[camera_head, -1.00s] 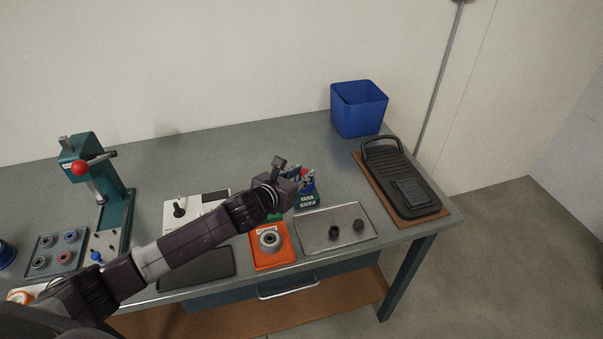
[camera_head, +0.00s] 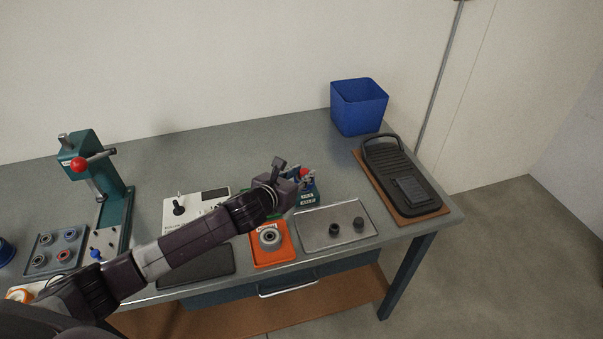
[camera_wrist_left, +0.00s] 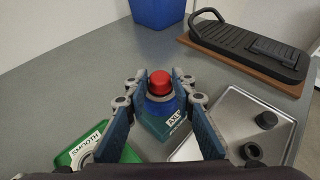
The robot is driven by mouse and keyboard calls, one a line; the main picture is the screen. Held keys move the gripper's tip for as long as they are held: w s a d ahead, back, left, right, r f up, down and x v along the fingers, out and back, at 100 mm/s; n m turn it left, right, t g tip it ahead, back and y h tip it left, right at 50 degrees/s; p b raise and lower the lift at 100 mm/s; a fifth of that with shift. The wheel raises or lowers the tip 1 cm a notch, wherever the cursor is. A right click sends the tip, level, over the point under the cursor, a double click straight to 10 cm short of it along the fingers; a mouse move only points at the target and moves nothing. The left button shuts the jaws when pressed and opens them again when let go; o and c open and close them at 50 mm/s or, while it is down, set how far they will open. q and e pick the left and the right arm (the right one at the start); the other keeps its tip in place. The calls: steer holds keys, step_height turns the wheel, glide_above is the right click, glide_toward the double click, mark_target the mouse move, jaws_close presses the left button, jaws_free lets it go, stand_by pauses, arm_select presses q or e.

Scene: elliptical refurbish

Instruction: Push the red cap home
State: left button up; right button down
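The red cap (camera_wrist_left: 160,82) sits upright on top of a blue part (camera_wrist_left: 160,106), on a teal block (camera_wrist_left: 164,128) with a white label. Whether a gap remains under the cap I cannot tell. My right gripper is not in view.
A metal tray (camera_head: 309,242) with two dark round pieces lies right of an orange tray (camera_head: 285,257). A green tray (camera_wrist_left: 128,155) is beside the block. A blue bin (camera_head: 358,107), a black board (camera_head: 400,180) and a lever press (camera_head: 118,190) stand farther off.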

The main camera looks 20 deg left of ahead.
arm_select(q)
steer(key=o, duration=0.4)
steer(key=v, duration=1.2)
steer(key=shift+f, duration=0.15)
